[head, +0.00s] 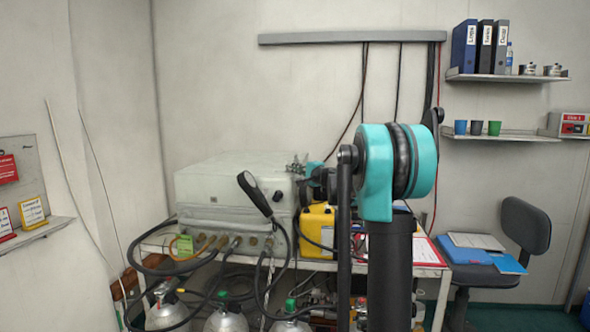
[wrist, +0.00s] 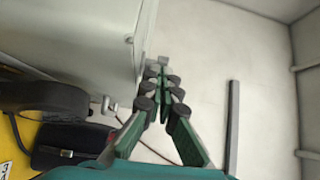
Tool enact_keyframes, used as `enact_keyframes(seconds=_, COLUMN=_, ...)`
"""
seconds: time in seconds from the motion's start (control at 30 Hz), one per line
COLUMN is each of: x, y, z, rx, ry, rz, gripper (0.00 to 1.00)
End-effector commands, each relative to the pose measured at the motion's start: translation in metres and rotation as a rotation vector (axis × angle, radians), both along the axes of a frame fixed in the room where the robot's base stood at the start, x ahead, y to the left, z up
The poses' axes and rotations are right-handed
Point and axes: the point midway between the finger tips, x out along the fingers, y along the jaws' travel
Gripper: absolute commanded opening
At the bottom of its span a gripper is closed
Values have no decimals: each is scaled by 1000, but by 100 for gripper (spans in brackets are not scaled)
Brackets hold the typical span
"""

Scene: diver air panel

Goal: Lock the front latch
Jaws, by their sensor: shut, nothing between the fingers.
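A grey-white panel case (head: 235,185) stands on the table in the head view, with its lid down. Its side wall fills the upper left of the wrist view (wrist: 75,40). A small fitting (wrist: 129,40) shows on that wall, but I cannot tell whether it is the front latch. No latch can be clearly made out in the head view. My gripper (wrist: 163,68) is shut and empty, its tips close beside the case edge; I cannot tell whether they touch. In the head view my gripper (head: 297,168) is at the case's right end, partly hidden by my arm.
A black handset (head: 254,193) on a cable is in front of the case. A yellow box (head: 317,230) stands right of the case. Hoses hang from the front fittings towards gas cylinders (head: 226,320) below. A chair (head: 525,228) and wall shelves (head: 505,78) are at right.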

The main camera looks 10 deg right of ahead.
Motion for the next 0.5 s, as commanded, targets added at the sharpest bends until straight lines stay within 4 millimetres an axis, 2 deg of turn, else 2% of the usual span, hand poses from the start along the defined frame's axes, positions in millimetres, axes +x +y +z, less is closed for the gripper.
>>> enact_keyframes(seconds=0.5, x=-1, y=3, z=0, rx=0, ry=0, rz=0, gripper=0)
